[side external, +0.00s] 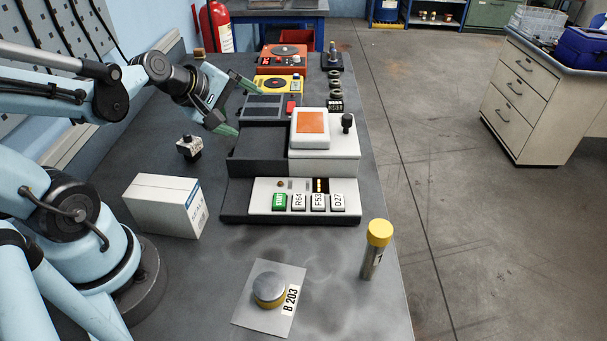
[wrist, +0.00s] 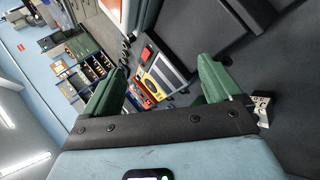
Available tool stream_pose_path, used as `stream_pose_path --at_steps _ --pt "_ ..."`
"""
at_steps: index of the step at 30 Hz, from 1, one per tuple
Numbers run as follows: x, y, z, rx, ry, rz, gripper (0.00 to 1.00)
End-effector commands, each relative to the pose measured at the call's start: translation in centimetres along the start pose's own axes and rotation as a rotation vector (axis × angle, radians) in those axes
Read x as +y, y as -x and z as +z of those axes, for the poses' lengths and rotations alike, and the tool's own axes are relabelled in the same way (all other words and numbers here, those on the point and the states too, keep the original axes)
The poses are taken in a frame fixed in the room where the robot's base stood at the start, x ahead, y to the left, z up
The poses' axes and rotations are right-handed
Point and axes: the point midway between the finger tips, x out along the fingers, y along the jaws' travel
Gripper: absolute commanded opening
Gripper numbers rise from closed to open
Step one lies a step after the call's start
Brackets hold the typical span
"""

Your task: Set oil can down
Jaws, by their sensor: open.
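No object is plainly an oil can. A round silver-topped can with a yellow lower band (side external: 269,286) stands on a grey card marked B 203 (side external: 262,322). A grey cylinder with a yellow cap (side external: 373,262) stands upright to its right. I cannot tell whether either is the oil can. My gripper (side external: 248,112) is open, its green fingers spread and empty, above the bench left of the black-and-white machine (side external: 325,166). It is well behind both cans. The wrist view shows the same open fingers (wrist: 163,68) with nothing between them.
A white box (side external: 160,207) and a small labelled black-and-white piece (side external: 189,148) stand left of the machine. Red (side external: 283,60) and yellow (side external: 279,84) devices stand at the back. Labelled keys line the machine's front. The bench front around the card is mostly clear.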

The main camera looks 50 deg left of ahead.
Motion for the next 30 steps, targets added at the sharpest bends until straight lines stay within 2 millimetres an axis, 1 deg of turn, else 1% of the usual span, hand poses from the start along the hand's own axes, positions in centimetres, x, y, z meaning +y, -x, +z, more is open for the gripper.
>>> stream_pose_path --at_steps 1,2,3,5,6,9,12,15,18,30 --pt "0.0 0.4 1.9 -0.031 -0.192 -0.026 0.91" --pt "-0.1 0.6 2.8 -0.046 -0.312 -0.042 0.91" --pt "-0.2 1.0 3.8 -0.066 -0.47 -0.059 0.91" --pt "-0.5 1.6 5.3 -0.096 -0.698 -0.081 0.91" --pt "-0.7 1.9 6.1 -0.115 -0.84 -0.092 0.91" --pt "-1.1 2.9 7.7 -0.155 -1.139 -0.109 0.91" --pt "-1.5 3.6 8.6 -0.182 -1.348 -0.118 0.91" --pt "-1.7 4.0 9.0 -0.196 -1.461 -0.122 0.91" --pt "-1.7 4.1 9.1 -0.201 -1.5 -0.123 0.91" --pt "-1.7 4.1 9.0 -0.2 -1.496 -0.123 0.91"
